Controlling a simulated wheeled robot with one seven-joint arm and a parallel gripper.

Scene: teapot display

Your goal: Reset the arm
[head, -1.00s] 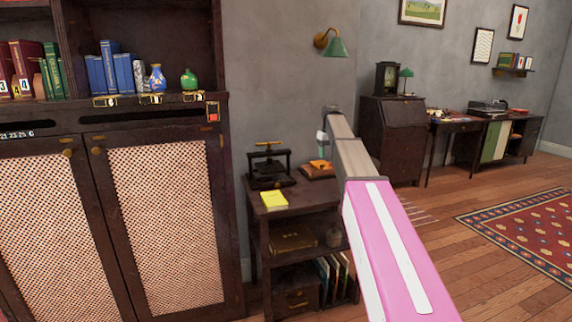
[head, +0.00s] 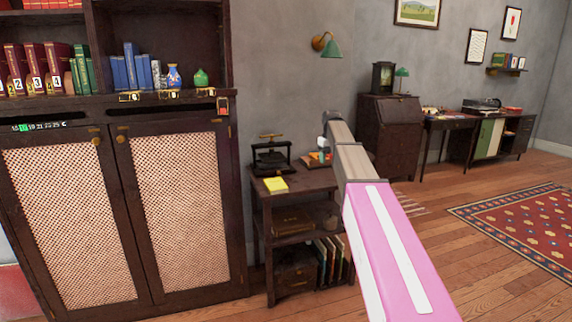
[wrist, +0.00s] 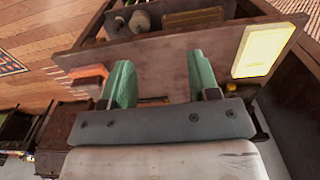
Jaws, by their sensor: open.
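My arm (head: 385,235), pink with a white stripe, reaches forward from the lower right in the head view. In the wrist view my gripper (wrist: 158,82) is open, its two green fingers apart with nothing between them. It is near the dark side table (wrist: 170,68), whose top shows beyond the fingers. In the head view the gripper end is small and partly hidden behind the arm, near the table's back right. A yellow pad (head: 276,185) lies on the table top; it also shows right of the fingers in the wrist view (wrist: 262,50).
A black press (head: 271,157) stands on the side table. A dark cabinet (head: 240,240) with mesh doors, books and vases stands at the left. A bureau (head: 388,137) and desk stand behind. Wooden floor and a red rug (head: 520,225) lie open at the right.

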